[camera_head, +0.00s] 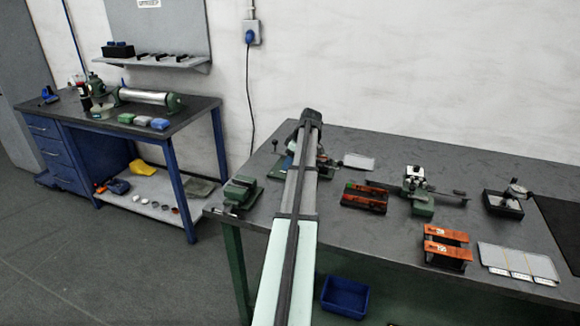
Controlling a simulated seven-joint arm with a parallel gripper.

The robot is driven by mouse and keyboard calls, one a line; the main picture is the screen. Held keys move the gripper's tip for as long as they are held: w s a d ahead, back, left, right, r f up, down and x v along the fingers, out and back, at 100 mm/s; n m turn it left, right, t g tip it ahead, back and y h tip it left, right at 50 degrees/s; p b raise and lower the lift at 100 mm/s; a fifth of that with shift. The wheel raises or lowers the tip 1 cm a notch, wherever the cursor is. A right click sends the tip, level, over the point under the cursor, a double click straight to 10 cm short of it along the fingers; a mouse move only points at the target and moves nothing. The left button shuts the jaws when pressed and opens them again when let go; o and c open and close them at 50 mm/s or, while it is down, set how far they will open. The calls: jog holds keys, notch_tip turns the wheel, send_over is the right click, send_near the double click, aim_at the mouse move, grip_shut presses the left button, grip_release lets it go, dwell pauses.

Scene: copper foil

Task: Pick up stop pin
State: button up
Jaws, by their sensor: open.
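I cannot make out a stop pin anywhere in this view; it may be too small to tell or hidden. My arm reaches from the bottom middle up over the workbench (370,239) and ends in a dark wrist joint above its back left part. My gripper's fingers are hidden behind the arm. A device with a lever (277,146) is partly covered by the arm. A green fixture with a metal top (415,187) stands right of the arm.
A green vise-like block (241,192) sits at the bench's left end. A blue bin (345,297) is below. A second bench (165,124) stands left.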

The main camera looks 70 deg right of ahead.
grip_shut()
dwell(0.4)
notch_tip(320, 180, up, 9)
jog(key=shift+f, duration=0.1)
jog(key=shift+s+r, duration=0.2)
jog(key=shift+r, duration=0.05)
notch_tip(320, 180, down, 5)
jog(key=s+a, duration=0.1)
jog(key=s, duration=0.1)
jog(key=shift+s+a+f, duration=0.15)
jog(key=shift+s, duration=0.1)
dwell(0.7)
